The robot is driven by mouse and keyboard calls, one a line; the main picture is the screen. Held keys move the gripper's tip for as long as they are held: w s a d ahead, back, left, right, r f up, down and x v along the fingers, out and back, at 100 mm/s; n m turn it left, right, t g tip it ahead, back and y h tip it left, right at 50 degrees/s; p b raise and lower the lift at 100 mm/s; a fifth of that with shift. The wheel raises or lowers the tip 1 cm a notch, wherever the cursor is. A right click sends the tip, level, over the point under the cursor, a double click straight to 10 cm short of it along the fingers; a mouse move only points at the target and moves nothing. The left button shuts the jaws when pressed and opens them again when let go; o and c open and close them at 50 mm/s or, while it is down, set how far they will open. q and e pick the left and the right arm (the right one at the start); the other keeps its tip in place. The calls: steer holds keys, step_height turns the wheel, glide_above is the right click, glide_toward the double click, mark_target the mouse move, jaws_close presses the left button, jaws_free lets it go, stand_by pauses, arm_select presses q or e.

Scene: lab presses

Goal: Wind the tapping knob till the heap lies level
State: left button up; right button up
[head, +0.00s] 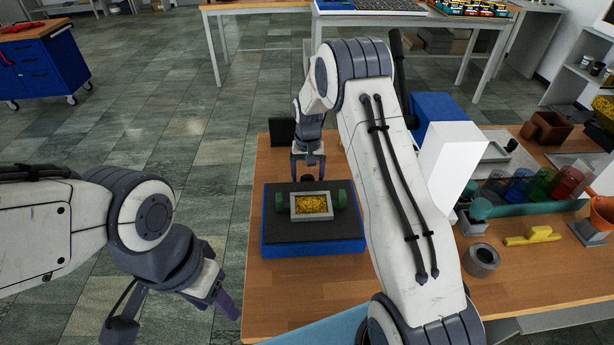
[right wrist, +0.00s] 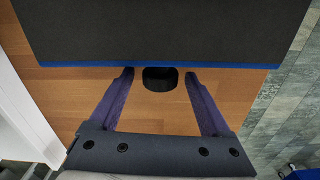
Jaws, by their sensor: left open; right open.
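The tapping device has a blue base (head: 315,247) with a dark top. On it, a grey tray (head: 311,216) holds a yellow granular heap (head: 311,205); I cannot tell whether its surface is level. Green round parts flank the tray. A black round knob (right wrist: 160,79) sticks out from the device's blue edge in the right wrist view. My right gripper (head: 308,172) is at the device's far side. It is open, its fingertips (right wrist: 159,74) on either side of the knob with gaps showing. My left gripper (head: 175,315) is open and empty, off the table's left edge.
The wooden table (head: 262,310) has bare room around the device. My right arm covers the middle. To the right stand a grey ring (head: 482,260), a yellow piece (head: 530,238), coloured cups (head: 540,182) and a brown box (head: 550,127). A dark panel (head: 282,131) stands behind the device.

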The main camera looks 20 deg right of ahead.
jaws_close()
steer(key=shift+a+h, duration=0.15)
steer(key=shift+h, duration=0.55)
steer(key=shift+a+f+g+h, duration=0.1)
steer(key=shift+g+h, duration=0.2)
steer(key=shift+h, duration=0.4)
jaws_free()
